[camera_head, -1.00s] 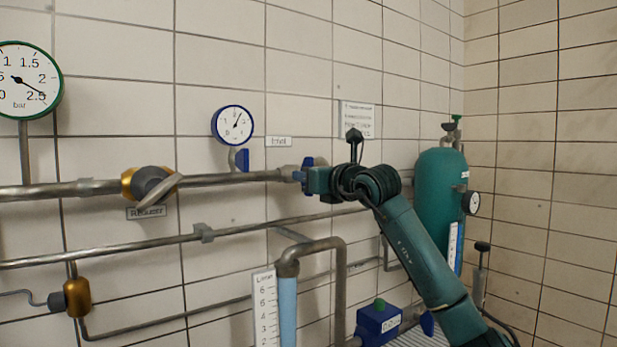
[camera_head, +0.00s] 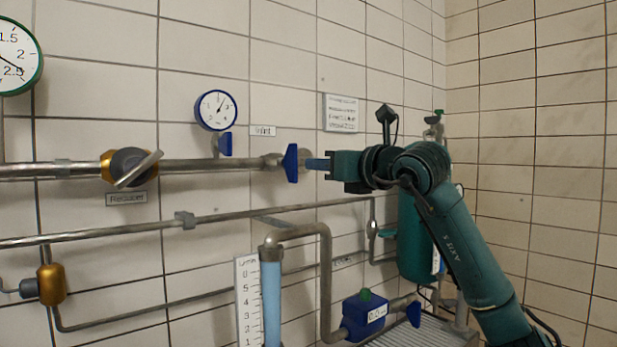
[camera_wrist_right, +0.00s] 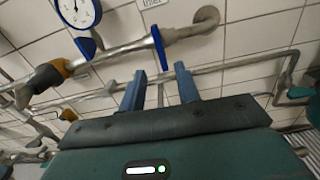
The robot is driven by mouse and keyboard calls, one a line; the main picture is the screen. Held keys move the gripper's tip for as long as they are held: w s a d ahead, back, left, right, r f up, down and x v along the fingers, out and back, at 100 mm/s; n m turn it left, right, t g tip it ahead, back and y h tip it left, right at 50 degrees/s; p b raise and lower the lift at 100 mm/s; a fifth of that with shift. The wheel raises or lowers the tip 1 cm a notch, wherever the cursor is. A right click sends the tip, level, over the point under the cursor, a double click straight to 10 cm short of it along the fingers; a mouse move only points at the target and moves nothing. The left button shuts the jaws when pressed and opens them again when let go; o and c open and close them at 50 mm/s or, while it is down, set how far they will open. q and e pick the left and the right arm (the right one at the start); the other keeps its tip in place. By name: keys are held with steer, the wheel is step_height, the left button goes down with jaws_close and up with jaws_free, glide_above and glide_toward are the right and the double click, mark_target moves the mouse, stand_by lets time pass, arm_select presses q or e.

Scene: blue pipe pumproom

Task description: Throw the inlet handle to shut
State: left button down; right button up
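The blue inlet handle (camera_head: 291,163) sits on the upper pipe below and right of a small label. It stands upright, crosswise to the pipe. In the right wrist view the handle (camera_wrist_right: 158,48) shows edge-on beyond the fingers. My right gripper (camera_head: 319,164) is just right of the handle, with a small gap between its fingertips and the handle. In the right wrist view its two blue-grey fingers (camera_wrist_right: 160,86) are apart with nothing between them. My left gripper is in neither view.
A blue-rimmed gauge (camera_head: 216,110) hangs above the pipe, left of the handle. A brass valve with a grey lever (camera_head: 130,167) is further left. A lower pipe (camera_head: 240,217) runs beneath. A green cylinder (camera_head: 413,240) stands behind my right arm.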

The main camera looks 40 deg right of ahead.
steer(key=shift+s+a, duration=0.1)
steer(key=shift+s, duration=1.05)
